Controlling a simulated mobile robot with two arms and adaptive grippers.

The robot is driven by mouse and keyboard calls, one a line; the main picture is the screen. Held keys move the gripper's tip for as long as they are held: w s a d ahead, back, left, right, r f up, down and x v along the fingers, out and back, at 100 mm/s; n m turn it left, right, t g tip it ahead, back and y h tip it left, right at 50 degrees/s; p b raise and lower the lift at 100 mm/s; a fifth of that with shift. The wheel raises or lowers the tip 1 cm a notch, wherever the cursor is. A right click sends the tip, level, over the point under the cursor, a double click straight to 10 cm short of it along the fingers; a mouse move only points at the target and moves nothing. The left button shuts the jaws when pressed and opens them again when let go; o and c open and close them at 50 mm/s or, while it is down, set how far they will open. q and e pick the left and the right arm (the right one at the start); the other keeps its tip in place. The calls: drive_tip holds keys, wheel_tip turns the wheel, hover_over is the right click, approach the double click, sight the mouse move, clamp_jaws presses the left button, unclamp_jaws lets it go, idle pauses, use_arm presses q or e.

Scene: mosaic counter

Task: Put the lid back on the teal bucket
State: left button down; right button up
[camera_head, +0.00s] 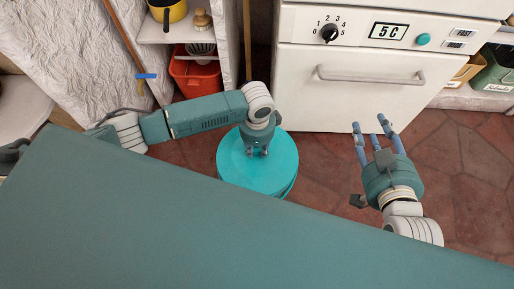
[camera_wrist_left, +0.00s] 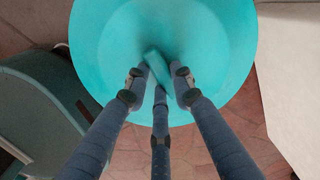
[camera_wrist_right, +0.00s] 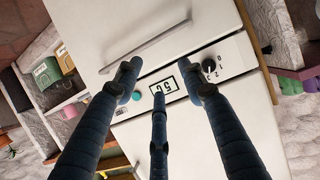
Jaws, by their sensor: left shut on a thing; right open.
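The round teal lid (camera_head: 230,170) lies below my left gripper (camera_head: 257,152) in the head view, in front of the oven. My left gripper is shut on the lid's small teal handle, seen between the fingers in the left wrist view (camera_wrist_left: 153,62). The side of the teal bucket (camera_head: 291,188) shows as a thin strip under the lid's right edge. The rest of the bucket is hidden, and I cannot tell whether the lid touches its rim. My right gripper (camera_head: 373,126) is open and empty, to the right of the lid.
A white oven (camera_head: 350,85) with a bar handle stands behind. A red-orange bin (camera_head: 197,75) stands under the shelf at the back left. My teal body covers the lower part of the head view. Red tiled floor (camera_head: 455,165) is clear to the right.

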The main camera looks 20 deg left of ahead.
use_arm(q)
drive_tip(key=shift+f, duration=0.3)
use_arm(e)
drive_tip(key=shift+s+d+f+g, duration=0.15)
drive_tip(key=shift+s+f+g, duration=0.15)
drive_tip(key=shift+f, duration=0.2)
drive_tip(key=shift+s+d+f+g, duration=0.1)
drive_tip(key=shift+s+f+g, duration=0.15)
drive_tip(key=shift+f, duration=0.2)
drive_tip(key=shift+r, duration=0.1)
drive_tip(key=shift+s+f, duration=0.1)
drive_tip(key=shift+f, duration=0.1)
use_arm(q)
drive_tip(key=shift+p, duration=0.4)
use_arm(e)
drive_tip(key=shift+s+d+f+g+h, duration=0.15)
drive_tip(key=shift+s+d+f+g, duration=0.05)
drive_tip(key=shift+s+f+g, duration=0.2)
drive_tip(key=shift+s+d+f+g+h, duration=0.15)
drive_tip(key=shift+s+f, duration=0.1)
drive_tip(key=shift+f, duration=0.25)
drive_tip(key=shift+s+d+f, duration=0.1)
drive_tip(key=shift+s+f, duration=0.15)
use_arm(q)
drive_tip(key=shift+f, duration=0.1)
use_arm(e)
drive_tip(key=shift+s+d+f+g, duration=0.15)
drive_tip(key=shift+s+f+g, duration=0.15)
drive_tip(key=shift+g, duration=0.1)
